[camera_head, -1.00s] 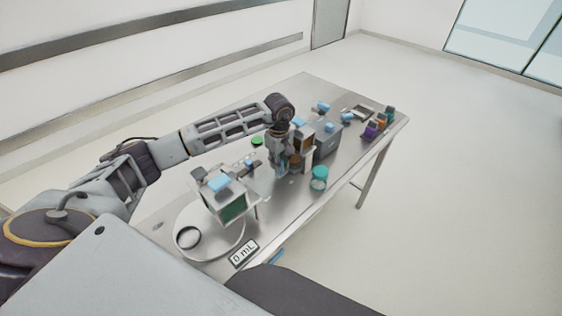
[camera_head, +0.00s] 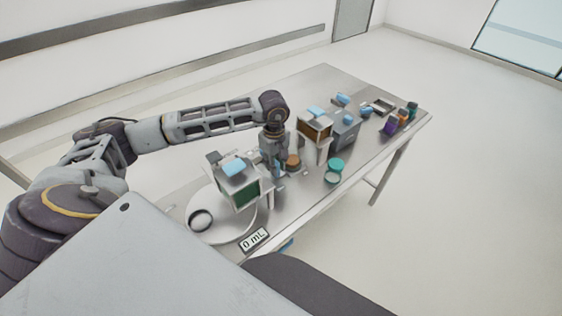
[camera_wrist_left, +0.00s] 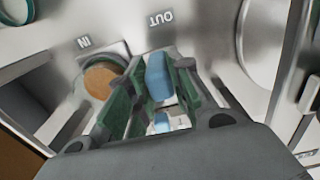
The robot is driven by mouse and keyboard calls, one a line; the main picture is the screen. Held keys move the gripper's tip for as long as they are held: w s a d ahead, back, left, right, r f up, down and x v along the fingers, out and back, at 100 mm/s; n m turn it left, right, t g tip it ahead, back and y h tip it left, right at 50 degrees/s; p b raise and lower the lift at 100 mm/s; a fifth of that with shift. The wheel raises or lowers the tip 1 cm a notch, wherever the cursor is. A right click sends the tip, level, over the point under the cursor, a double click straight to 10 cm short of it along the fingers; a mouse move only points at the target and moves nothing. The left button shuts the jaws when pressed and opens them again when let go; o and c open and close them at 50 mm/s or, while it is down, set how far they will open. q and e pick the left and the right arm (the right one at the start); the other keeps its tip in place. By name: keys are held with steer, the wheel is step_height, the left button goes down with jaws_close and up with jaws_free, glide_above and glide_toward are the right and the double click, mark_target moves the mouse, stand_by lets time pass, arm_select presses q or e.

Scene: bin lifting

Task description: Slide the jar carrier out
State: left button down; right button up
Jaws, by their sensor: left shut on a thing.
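The jar carrier's blue handle (camera_wrist_left: 158,76) shows in the left wrist view between the green-lined fingers of my left gripper (camera_wrist_left: 150,98), which is shut on it. A jar with a brown top (camera_wrist_left: 101,80) sits just left of the fingers there, beside the "IN" mark; the "OUT" mark is above the handle. In the head view my left gripper (camera_head: 277,168) points down at the tabletop, with the brown-topped jar (camera_head: 293,162) close to its right. The carrier's body is mostly hidden by the gripper. My right gripper is not in view.
A stand with an orange-brown front (camera_head: 315,128) and a grey box (camera_head: 345,134) stand to the right. A teal-lidded jar (camera_head: 335,166) is near the front edge.

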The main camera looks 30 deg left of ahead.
arm_select(q)
steer(key=shift+s+a, duration=0.4)
steer(key=shift+s, duration=0.4)
steer(key=c, duration=1.6)
jaws_free()
steer(key=shift+o, duration=0.2)
steer(key=shift+s, duration=0.15)
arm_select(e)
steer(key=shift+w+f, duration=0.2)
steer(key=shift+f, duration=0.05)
arm_select(q)
steer(key=shift+r, duration=0.55)
step_height(320, 180, up, 11)
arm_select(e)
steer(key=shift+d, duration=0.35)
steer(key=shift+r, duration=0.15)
